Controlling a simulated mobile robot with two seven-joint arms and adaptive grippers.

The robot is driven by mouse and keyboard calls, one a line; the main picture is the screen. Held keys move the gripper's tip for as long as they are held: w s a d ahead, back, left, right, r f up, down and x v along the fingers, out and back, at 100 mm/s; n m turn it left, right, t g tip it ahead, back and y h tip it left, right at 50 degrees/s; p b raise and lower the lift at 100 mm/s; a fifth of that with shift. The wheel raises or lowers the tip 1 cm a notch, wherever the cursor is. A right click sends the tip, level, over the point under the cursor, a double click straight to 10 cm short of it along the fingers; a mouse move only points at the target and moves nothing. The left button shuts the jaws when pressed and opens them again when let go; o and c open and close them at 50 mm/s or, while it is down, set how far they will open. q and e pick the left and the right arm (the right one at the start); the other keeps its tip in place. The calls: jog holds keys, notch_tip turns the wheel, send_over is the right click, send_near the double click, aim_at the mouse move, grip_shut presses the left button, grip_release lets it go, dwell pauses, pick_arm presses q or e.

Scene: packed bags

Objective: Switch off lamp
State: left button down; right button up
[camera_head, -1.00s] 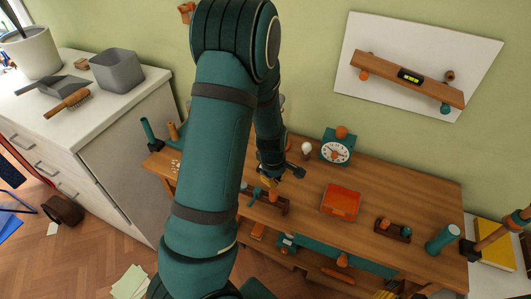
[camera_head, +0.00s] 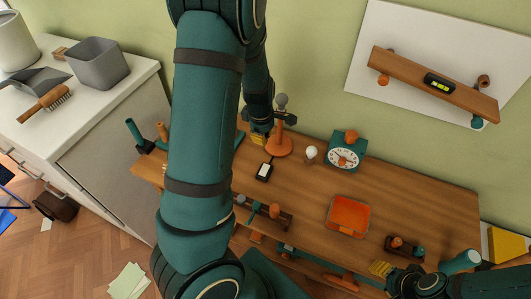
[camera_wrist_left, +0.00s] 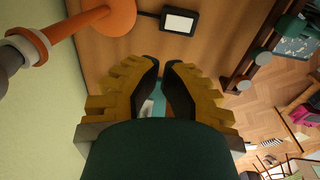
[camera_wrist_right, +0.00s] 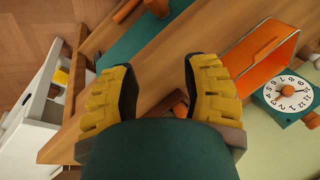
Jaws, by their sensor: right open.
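The lamp has an orange base (camera_head: 279,146) and a grey bulb (camera_head: 281,102), and stands at the back left of the workbench. Its base (camera_wrist_left: 112,14) and tilted stem show in the left wrist view. A black switch box with a white face (camera_head: 264,172) lies in front of the base; a cord joins them in the left wrist view (camera_wrist_left: 179,22). My left gripper (camera_head: 258,139) is beside the lamp, behind the switch. Its fingertips (camera_wrist_left: 162,66) are nearly together with nothing seen held. My right gripper (camera_head: 380,269) is open and empty over the bench's front right; its fingers (camera_wrist_right: 158,75) are wide apart.
The wooden workbench (camera_head: 400,205) holds a loose white bulb (camera_head: 311,152), a teal clock (camera_head: 344,155), an orange tray (camera_head: 347,229) and a hand plane (camera_head: 402,247). A wall shelf (camera_head: 432,88) hangs behind. The bench's middle right is clear.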

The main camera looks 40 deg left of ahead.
aim_at(266, 163)
pick_arm(q)
jog(key=shift+s, duration=0.1)
pick_arm(e)
jog(key=shift+d, duration=0.1)
pick_arm(q)
jog(key=f+b, duration=0.1)
jog(key=f, duration=0.3)
jog(key=w+f+b, duration=0.1)
jog(key=f, duration=0.4)
jog(key=f+b, duration=0.2)
jog(key=f, duration=0.3)
jog(key=shift+w+a, duration=0.25)
jog(key=shift+w, duration=0.15)
pick_arm(e)
jog(key=shift+g, duration=0.3)
jog(key=f, duration=0.2)
jog(key=s+f, duration=0.1)
jog(key=f, duration=0.1)
jog(key=shift+s+a, duration=0.15)
jog(key=shift+a, duration=0.05)
jog(key=shift+f, duration=0.1)
pick_arm(q)
jog(key=shift+f+b, duration=0.35)
jog(key=shift+f, duration=0.05)
jog(key=shift+r, duration=0.1)
pick_arm(e)
jog(key=shift+s+f, duration=0.1)
pick_arm(q)
jog(key=shift+r, duration=0.1)
